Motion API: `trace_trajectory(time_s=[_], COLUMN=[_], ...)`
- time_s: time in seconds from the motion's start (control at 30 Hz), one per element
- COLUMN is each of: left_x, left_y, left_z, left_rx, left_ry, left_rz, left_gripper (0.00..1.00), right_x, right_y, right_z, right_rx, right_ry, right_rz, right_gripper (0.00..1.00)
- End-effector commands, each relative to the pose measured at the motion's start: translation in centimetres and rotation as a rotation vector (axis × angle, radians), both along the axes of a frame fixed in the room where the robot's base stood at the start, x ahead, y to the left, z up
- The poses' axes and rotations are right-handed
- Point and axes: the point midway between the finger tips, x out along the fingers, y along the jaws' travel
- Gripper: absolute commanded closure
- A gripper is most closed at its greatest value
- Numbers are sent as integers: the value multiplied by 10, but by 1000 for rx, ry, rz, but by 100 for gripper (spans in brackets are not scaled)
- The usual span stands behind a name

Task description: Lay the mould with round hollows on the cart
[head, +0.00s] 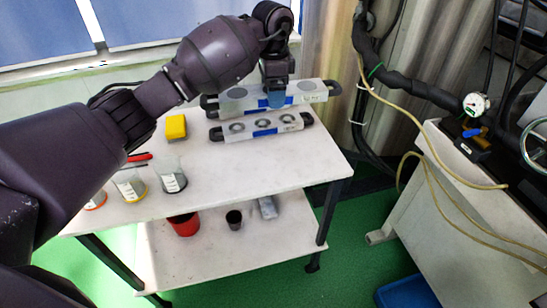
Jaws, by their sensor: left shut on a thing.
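Two pale moulds with dark end handles are at the back right of the white cart (225,172) in the head view. The larger rear mould (236,93) shows grey round hollows and a blue label. My right gripper is not in view.
A yellow block (176,127) and glass beakers (170,175) stand on the cart's left side. The front right of the top is clear. The lower shelf holds a red cup (185,224) and a dark cup (234,219). A machine with hoses (480,190) stands at right.

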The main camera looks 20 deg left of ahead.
Motion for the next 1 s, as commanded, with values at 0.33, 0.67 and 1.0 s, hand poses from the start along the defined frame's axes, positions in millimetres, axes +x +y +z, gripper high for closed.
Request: trace_trajectory(time_s=[0.33, 0.67, 1.0], left_x=[2, 2, 2], left_y=[-1, -1, -1], left_z=[-22, -85, -136], left_rx=[-1, 0, -1], left_ry=[0, 2, 0], left_rz=[72, 70, 69], left_gripper=[78, 78, 78], right_x=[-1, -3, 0], right_y=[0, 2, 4], right_z=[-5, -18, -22], right_rx=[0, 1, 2], right_ry=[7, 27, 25], right_rz=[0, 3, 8], right_gripper=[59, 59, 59])
